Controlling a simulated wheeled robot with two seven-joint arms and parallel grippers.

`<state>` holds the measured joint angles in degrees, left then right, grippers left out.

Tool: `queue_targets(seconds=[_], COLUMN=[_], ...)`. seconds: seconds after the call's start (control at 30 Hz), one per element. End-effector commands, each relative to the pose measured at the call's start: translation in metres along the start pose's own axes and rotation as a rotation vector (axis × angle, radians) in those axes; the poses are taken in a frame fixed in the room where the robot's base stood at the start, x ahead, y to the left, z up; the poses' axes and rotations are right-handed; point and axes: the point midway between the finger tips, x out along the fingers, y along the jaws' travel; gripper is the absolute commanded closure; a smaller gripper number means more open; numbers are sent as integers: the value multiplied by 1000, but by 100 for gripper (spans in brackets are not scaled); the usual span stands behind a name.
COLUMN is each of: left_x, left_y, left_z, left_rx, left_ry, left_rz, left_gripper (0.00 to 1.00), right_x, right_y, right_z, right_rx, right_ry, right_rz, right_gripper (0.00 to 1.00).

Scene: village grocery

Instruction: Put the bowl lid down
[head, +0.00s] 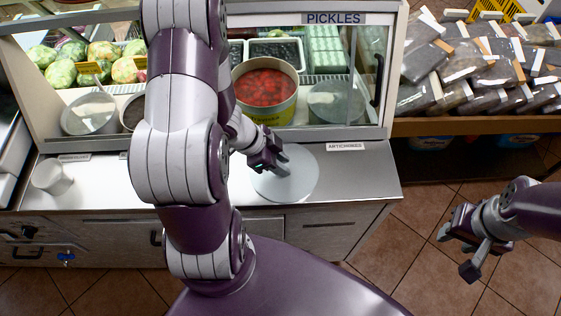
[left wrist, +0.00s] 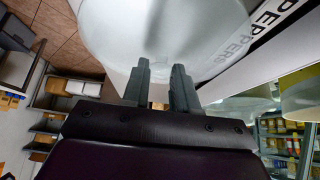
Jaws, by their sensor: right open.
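The bowl lid (head: 296,187) is a pale, see-through round disc at the steel counter's surface, in front of the display case. Whether it touches the counter cannot be told. My left gripper (head: 282,163) is over the lid, with its fingers close together and apparently shut on its handle, which is hidden. In the left wrist view the lid (left wrist: 160,30) fills the top, beyond the two dark fingertips (left wrist: 160,75). The open bowl (head: 265,90) of red food stands inside the case behind. My right gripper (head: 472,245) is open and empty, off to the right above the tiled floor.
The counter (head: 360,180) is clear right of the lid. A white cup (head: 50,177) stands at its left. Lidded bowls (head: 335,103) stand in the case. A shelf of packets (head: 470,80) is at the right. A PEPPERS label (left wrist: 270,15) lies close to the lid.

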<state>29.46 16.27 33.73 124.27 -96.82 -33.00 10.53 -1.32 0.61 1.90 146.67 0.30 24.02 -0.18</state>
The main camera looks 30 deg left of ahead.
Motion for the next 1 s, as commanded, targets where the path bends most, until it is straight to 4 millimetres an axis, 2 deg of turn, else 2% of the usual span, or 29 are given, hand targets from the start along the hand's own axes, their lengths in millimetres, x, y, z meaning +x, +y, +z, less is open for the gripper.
queue_targets(seconds=[0.03, 0.07, 0.1, 0.4, 0.47, 0.7, 0.8, 1.0], left_x=[0, 0, 0, -4, -14, -81, -102, -122], left_y=[0, 0, 0, 0, -1, -1, -1, -5], left_z=[0, 0, 0, -3, -4, -6, -5, -4], left_rx=[0, 0, 0, 0, -2, -2, -3, -6], left_ry=[0, 0, 0, 0, 0, -1, 0, -10], left_rz=[0, 0, 0, -2, -4, -5, -4, -23], left_gripper=[59, 49, 47, 47, 47, 47, 47, 47], right_x=[0, 0, 0, -3, -9, -42, -51, -57], right_y=[0, 0, 0, 0, 0, 0, 0, 0], right_z=[0, 0, 0, 0, -1, -5, -6, -7], right_rx=[0, 0, 0, 0, 0, 0, 0, 0], right_ry=[0, 0, 0, 0, 0, 0, 0, 0], right_rz=[0, 0, 0, 0, 0, 0, 0, 0], right_gripper=[57, 57, 57, 57, 57, 57, 57, 57])
